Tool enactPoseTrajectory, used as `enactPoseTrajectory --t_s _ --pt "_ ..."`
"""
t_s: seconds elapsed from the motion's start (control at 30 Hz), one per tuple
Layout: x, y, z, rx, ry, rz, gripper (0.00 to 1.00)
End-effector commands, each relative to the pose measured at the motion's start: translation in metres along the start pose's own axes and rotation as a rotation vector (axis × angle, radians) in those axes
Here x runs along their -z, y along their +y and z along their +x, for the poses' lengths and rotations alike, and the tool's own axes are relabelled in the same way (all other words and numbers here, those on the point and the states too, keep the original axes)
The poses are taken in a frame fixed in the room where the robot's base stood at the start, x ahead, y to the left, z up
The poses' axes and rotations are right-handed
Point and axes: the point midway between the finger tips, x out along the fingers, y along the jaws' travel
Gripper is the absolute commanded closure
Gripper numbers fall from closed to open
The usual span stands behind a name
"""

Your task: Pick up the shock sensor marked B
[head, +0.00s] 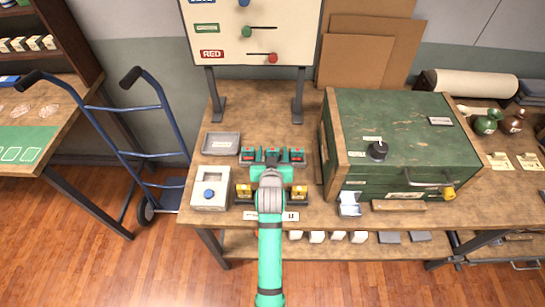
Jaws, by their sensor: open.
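Small teal-and-dark devices with red parts stand in a row on the workbench, one on the left (249,155) and one on the right (297,156). A dark piece shows between them, partly covered by my gripper. Yellow devices, one on the left (243,190) and one on the right (299,192), stand in a nearer row, with my arm over the middle. I cannot read a letter B on any of them, so I cannot tell which is the shock sensor marked B. My gripper (271,164) is over the middle of the far row, open; its fingertips are mostly hidden.
A grey tray (221,143) and a white box with a blue button (209,195) are left of the rows. A large green chest (395,125) stands close on the right, with a small open box (349,205) before it. A slider board (250,35) rises behind.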

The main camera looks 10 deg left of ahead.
Motion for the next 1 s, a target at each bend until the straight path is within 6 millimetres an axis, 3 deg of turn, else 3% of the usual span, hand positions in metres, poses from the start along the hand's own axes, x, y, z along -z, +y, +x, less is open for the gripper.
enactPoseTrajectory --t_s 0.2,0.27,0.4,0.77,1.0 --pt "0.000 0.000 0.001 0.000 0.000 0.000 0.42" --pt "0.000 0.000 0.001 0.000 0.000 0.000 0.54" --pt "0.000 0.000 0.001 0.000 0.000 0.000 0.88" --pt "0.003 0.000 0.000 0.000 0.002 0.000 0.88" --pt "0.023 0.000 -0.008 0.000 0.005 0.000 0.88"
